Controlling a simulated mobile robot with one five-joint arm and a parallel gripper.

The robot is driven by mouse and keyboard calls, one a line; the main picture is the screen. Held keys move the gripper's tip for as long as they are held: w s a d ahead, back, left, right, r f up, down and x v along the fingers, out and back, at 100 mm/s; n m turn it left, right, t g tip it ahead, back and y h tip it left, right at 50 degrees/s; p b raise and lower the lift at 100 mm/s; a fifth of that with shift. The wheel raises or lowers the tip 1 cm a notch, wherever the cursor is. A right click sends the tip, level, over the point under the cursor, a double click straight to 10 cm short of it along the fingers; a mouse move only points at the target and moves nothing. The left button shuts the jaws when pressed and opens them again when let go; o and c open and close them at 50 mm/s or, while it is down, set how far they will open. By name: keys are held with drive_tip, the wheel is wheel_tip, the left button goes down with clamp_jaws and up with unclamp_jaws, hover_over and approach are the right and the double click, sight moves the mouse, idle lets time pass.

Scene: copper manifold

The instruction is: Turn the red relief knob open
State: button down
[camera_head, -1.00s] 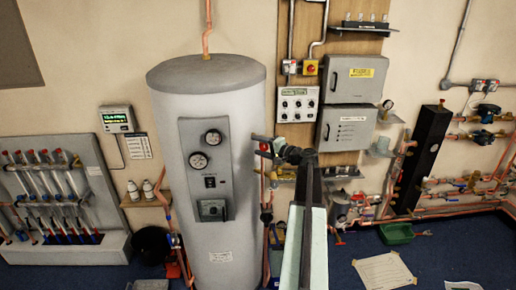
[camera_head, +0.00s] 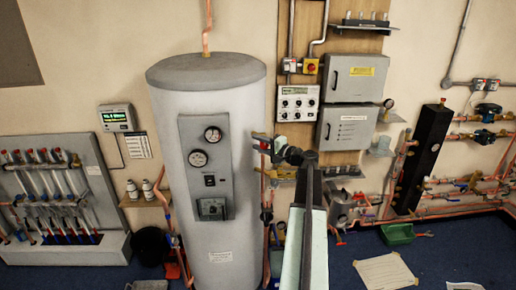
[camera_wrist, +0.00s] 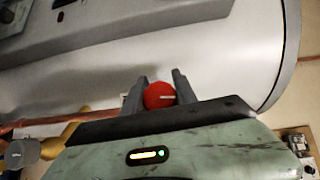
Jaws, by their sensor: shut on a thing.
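The red relief knob (camera_wrist: 159,95) shows in the wrist view as a round red cap with a short white line that lies nearly level. It sits between the two dark fingers of my gripper (camera_wrist: 160,90), which are shut on it. In the head view the red knob (camera_head: 265,145) is a small red spot at the right side of the grey cylinder (camera_head: 170,130). My gripper (camera_head: 268,144) reaches it from the right there, and the fingers partly hide it. The cylinder's pale side also fills much of the wrist view.
A copper pipe (camera_head: 262,215) runs down the cylinder's right side, close below my gripper. Grey wall boxes (camera_head: 355,80) and a white control panel (camera_head: 298,103) are behind my arm. A green tray (camera_head: 397,234) and a paper sheet (camera_head: 385,272) lie on the blue floor.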

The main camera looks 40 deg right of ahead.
drive_tip(key=m+t+h+b, duration=0.1)
drive_tip(key=m+t+b, duration=0.1)
drive_tip(key=m+b, duration=0.1)
drive_tip(key=r+m+t+h+b, duration=0.1)
drive_tip(key=m+t+h+b, duration=0.1)
drive_tip(key=m+b, duration=0.2)
drive_tip(key=m+t+h+b, duration=0.1)
drive_tip(key=m+t+b, duration=0.1)
drive_tip(key=m+b, duration=0.1)
drive_tip(key=shift+s+d+r+t+h+b, duration=0.2)
drive_tip(key=shift+d+r+t+h+b, duration=0.1)
drive_tip(key=shift+b, duration=0.3)
drive_tip(key=shift+m, duration=0.4)
drive_tip(key=c, duration=1)
unclamp_jaws()
drive_tip(key=shift+o, duration=0.2)
